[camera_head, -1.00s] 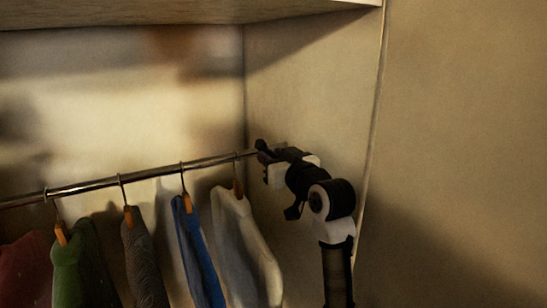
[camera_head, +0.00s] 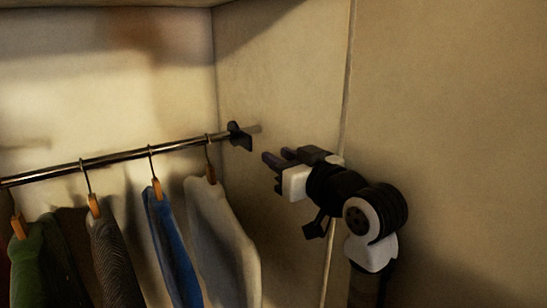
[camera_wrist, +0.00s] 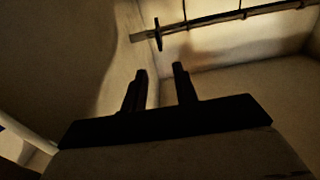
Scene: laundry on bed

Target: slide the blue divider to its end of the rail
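A dark, slightly bluish divider (camera_head: 240,136) sits on the metal rail (camera_head: 120,156) near its right end, by the side wall. It is right of all the hangers in view. A short, pale stretch of rail shows beyond it. The divider also shows dark on the rail in the wrist view (camera_wrist: 158,34). My gripper (camera_head: 277,156) is to the right of the divider and a little lower, apart from it. In the wrist view its two fingers (camera_wrist: 160,72) stand apart with nothing between them.
Several garments hang left of the divider; the nearest are a white one (camera_head: 222,240) and a blue one (camera_head: 170,245). The closet side wall (camera_head: 285,70) is behind my gripper. A shelf (camera_head: 100,3) is above the rail. The space between gripper and divider is clear.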

